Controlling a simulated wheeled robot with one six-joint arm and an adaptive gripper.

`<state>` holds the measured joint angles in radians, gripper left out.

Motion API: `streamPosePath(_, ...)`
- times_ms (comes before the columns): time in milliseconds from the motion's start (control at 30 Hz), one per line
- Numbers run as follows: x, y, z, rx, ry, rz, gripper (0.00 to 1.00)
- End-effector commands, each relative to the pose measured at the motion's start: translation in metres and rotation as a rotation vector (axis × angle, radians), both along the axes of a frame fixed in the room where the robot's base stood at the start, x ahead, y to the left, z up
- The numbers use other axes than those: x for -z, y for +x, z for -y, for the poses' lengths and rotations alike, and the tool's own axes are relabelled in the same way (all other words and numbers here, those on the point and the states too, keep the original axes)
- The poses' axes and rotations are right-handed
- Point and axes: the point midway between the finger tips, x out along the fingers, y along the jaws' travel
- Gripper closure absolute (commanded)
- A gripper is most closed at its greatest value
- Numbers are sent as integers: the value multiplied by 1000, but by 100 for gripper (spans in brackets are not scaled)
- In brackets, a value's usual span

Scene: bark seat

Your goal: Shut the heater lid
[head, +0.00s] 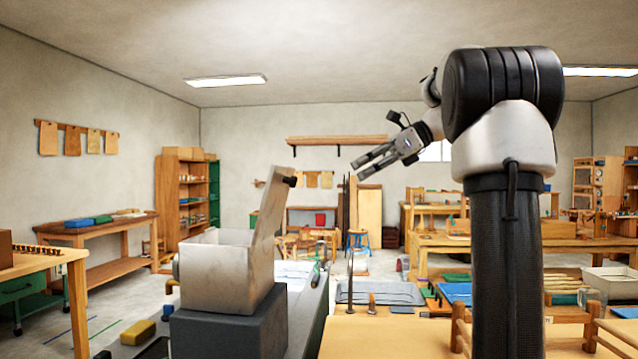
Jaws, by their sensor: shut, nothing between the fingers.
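The heater is a pale metal box (215,268) on a dark grey block (232,328), left of centre in the head view. Its lid (269,221) stands raised at the box's right side, nearly upright and leaning a little to the right. A small dark knob (290,181) sticks out near the lid's top. My gripper (357,170) is in the air to the right of the lid and slightly higher than the knob in the picture. Its fingers point left and down. It is shut and empty, apart from the lid. The inside of the box is hidden.
A yellow block (137,332) lies left of the heater on the dark bench. Upright tools (350,270) and a grey tray (380,292) stand to the right. The air between lid and gripper looks clear.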

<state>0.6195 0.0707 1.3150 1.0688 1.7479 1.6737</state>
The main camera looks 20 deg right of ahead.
Motion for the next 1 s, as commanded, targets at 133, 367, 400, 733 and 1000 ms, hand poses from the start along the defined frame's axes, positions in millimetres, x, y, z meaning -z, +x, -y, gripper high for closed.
streamPosePath(133,6,5,-9,7,7,-12,100)
streamPosePath(367,28,24,-44,4,5,-12,100)
streamPosePath(400,33,28,-51,5,5,-11,100)
streamPosePath(733,44,55,-96,6,2,-8,100)
streamPosePath(1000,40,62,-108,9,3,-9,100)
